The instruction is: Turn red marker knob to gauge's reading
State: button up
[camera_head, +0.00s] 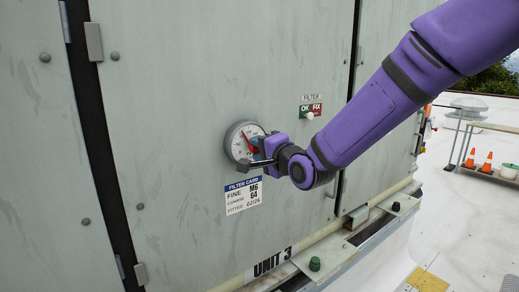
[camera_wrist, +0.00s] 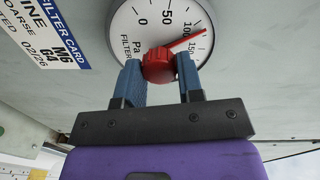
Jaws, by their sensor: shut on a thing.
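The round white gauge (camera_head: 239,149) is on the grey cabinet door in the head view. In the wrist view the gauge (camera_wrist: 128,30) shows a Pa scale with 0, 50, 100 and 150. The red marker knob (camera_wrist: 158,63) is at the dial's centre. A thin red pointer (camera_wrist: 187,42) runs from it to between 100 and 150. No separate black needle can be made out. My gripper (camera_wrist: 159,70) has its two blue fingers on either side of the knob, shut on it. In the head view my gripper (camera_head: 260,151) covers the dial's right side.
A filter card (camera_head: 243,196) reading M6 and G4 is below the gauge. Door seams and a ledge (camera_head: 345,240) border the panel.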

jog(key=shift+m, duration=0.3)
jog(key=o, duration=0.9)
jog(key=v, duration=1.1)
jog(key=shift+w+d, duration=0.1)
